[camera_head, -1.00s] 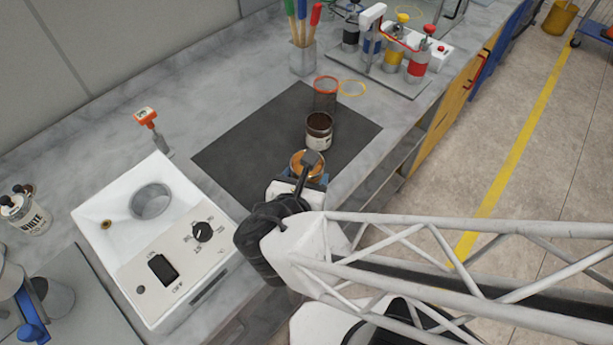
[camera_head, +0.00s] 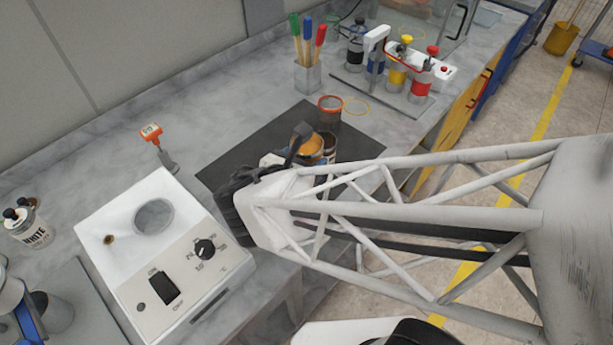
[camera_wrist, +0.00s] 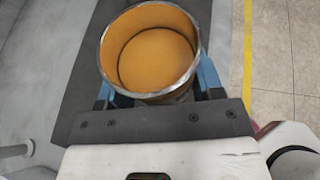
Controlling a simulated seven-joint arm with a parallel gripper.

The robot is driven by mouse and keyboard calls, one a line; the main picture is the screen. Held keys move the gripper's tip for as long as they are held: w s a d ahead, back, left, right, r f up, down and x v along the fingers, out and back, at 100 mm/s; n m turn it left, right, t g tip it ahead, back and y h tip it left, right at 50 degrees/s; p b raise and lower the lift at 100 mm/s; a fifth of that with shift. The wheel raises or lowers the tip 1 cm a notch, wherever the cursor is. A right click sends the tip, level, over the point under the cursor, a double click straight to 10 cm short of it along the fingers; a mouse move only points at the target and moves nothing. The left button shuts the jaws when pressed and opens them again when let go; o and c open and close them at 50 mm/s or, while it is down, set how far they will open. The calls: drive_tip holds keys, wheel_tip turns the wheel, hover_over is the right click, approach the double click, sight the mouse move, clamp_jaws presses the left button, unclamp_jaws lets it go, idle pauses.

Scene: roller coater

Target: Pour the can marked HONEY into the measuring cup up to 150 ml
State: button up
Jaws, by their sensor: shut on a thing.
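My gripper (camera_wrist: 157,88) is shut on an open metal can with amber contents (camera_wrist: 153,52). Its blue fingers sit on both sides of the can. The amber can also shows in the head view (camera_head: 308,146), about upright over the dark mat. Its label is turned away or hidden, so I cannot read HONEY. A see-through cup with an orange-red rim (camera_head: 330,107), apparently the measuring cup, stands beyond it at the mat's far edge. Its markings and fill level are too small to tell.
The dark mat (camera_head: 247,150) lies on the grey bench. A holder with coloured handles (camera_head: 307,75) and a rack of coloured bottles (camera_head: 395,70) stand behind. A white heater box (camera_head: 190,265) and a WHITE can (camera_head: 30,228) are left.

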drive_tip(key=w+d+r+m+g+h, duration=0.2)
drive_tip(key=w+m+g+h, duration=0.1)
drive_tip(key=w, duration=1)
drive_tip(key=w+d+r+m+g+h, duration=0.1)
drive_tip(key=w+d+m+g+h, duration=0.1)
drive_tip(key=w, duration=1.1)
drive_tip(key=shift+w+d+r+m+g+h, duration=0.25)
drive_tip(key=shift+d+r+m+g+h, duration=0.2)
drive_tip(key=shift+m, duration=0.55)
drive_tip(key=f+m+t, duration=0.1)
drive_tip(key=w+f+m+t, duration=0.1)
drive_tip(key=f+m+t+y, duration=0.1)
drive_tip(key=f+m, duration=0.1)
drive_tip(key=shift+w+a, duration=0.25)
drive_tip(key=shift+a, duration=0.15)
drive_tip(key=shift+w+f+m, duration=0.15)
drive_tip(key=shift+f+m, duration=0.2)
drive_tip(key=shift+m, duration=0.05)
idle(0.6)
